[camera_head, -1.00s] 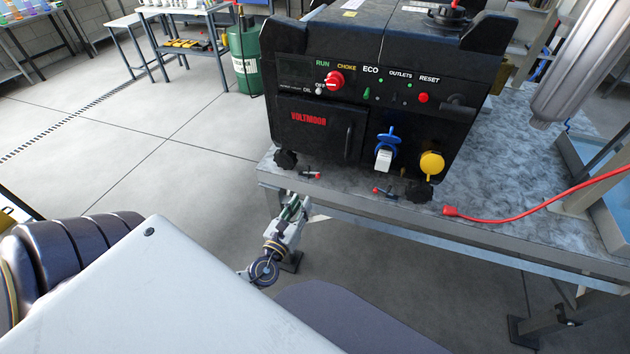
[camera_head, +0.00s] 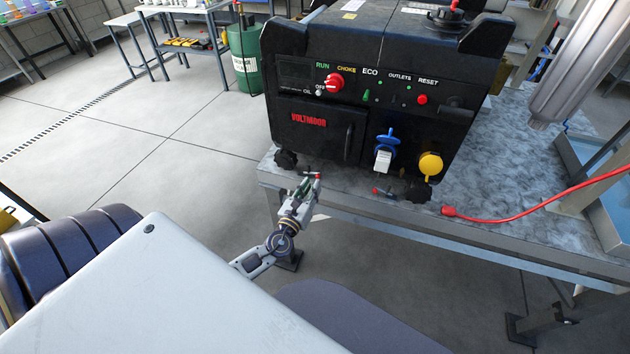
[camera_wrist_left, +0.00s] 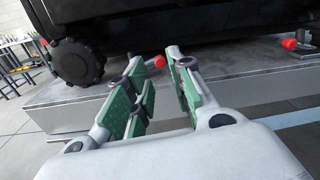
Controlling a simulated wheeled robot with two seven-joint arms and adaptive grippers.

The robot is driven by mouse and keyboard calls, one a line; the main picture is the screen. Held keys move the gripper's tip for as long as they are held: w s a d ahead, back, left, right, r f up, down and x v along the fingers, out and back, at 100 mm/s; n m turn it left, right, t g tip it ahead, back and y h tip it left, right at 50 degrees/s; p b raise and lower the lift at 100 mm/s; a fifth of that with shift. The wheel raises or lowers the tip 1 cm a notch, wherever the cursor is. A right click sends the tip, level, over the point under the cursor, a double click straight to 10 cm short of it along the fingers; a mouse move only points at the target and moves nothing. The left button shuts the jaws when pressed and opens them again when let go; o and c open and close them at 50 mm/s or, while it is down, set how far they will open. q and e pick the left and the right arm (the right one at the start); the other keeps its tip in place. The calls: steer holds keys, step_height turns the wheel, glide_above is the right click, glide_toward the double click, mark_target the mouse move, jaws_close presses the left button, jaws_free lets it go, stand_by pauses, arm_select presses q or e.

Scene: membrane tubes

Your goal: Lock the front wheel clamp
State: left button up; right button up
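A small wheel clamp with a red-tipped handle (camera_head: 311,174) sits on the table edge beside the generator's left wheel (camera_head: 285,159). A second red-tipped clamp (camera_head: 382,192) sits by the right wheel (camera_head: 419,191). My left gripper (camera_head: 309,184) is at the left clamp, its fingers pointing at the handle. In the left wrist view my left gripper (camera_wrist_left: 157,68) is open with green pads apart. The red handle tip (camera_wrist_left: 160,61) shows near the fingertips, between them in the picture; I cannot tell whether they touch. The second clamp's red tip (camera_wrist_left: 289,44) is farther right. My right gripper is not in view.
The black generator (camera_head: 370,60) stands on the grey metal table (camera_head: 520,170), above the clamps. A red cable (camera_head: 540,204) lies across the table's right side. The table's front edge runs just beneath the gripper. Open floor (camera_head: 120,150) lies to the left.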

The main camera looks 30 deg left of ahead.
arm_select(q)
steer(key=shift+w+a, duration=0.15)
steer(key=shift+w, duration=0.6)
steer(key=shift+w+a, duration=0.2)
steer(key=shift+w, duration=0.9)
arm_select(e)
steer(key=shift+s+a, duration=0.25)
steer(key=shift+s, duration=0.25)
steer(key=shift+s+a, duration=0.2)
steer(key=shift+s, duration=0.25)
